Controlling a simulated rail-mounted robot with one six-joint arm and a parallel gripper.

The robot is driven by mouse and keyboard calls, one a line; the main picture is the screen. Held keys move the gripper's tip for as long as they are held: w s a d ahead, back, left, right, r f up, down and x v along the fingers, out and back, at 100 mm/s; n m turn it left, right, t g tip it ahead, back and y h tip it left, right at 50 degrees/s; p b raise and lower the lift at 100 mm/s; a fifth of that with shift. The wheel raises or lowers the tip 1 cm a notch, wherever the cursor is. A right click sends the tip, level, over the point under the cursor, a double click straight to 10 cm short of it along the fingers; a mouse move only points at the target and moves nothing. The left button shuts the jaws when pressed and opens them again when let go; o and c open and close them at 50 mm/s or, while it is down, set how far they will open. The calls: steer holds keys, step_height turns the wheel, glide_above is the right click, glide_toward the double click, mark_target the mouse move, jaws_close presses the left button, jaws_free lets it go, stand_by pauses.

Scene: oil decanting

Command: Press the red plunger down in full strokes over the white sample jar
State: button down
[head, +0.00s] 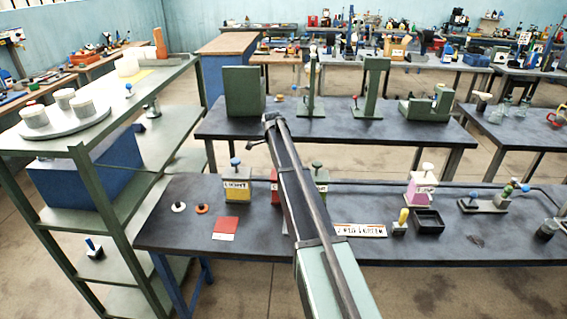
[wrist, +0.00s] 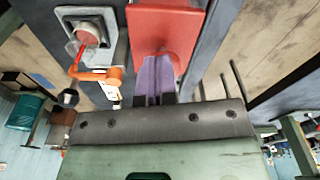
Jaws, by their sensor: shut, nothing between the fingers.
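In the wrist view my gripper (wrist: 155,92) is shut and empty, its two purple-tinted fingers together. They point at a large red block-like body (wrist: 165,25), and I cannot tell whether they touch it. A round red knob (wrist: 88,35), which looks like the red plunger, sits on a grey-white square top to the left of the fingers. A thin red tube and an orange fitting (wrist: 100,75) are beside it. In the head view my arm hides much of a red can (head: 274,186) and my fingertips. I cannot pick out the white sample jar for certain.
A yellow can (head: 237,188) with a blue knob stands left of my arm, and a pink-white can (head: 421,190) farther right. A black tray (head: 429,221) and a yellow-topped bottle (head: 401,222) are near the front edge. A green shelf rack (head: 80,158) stands left.

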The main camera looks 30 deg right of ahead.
steer(key=shift+w+a+r, duration=0.15)
steer(key=shift+a+r, duration=0.05)
steer(key=shift+a, duration=0.3)
steer(key=shift+w+a+r, duration=0.15)
steer(key=shift+a, duration=0.35)
step_height(320, 180, up, 11)
steer(key=a+p, duration=0.1)
steer(key=p, duration=1)
steer(key=shift+f, duration=0.15)
steer(key=shift+w, duration=0.1)
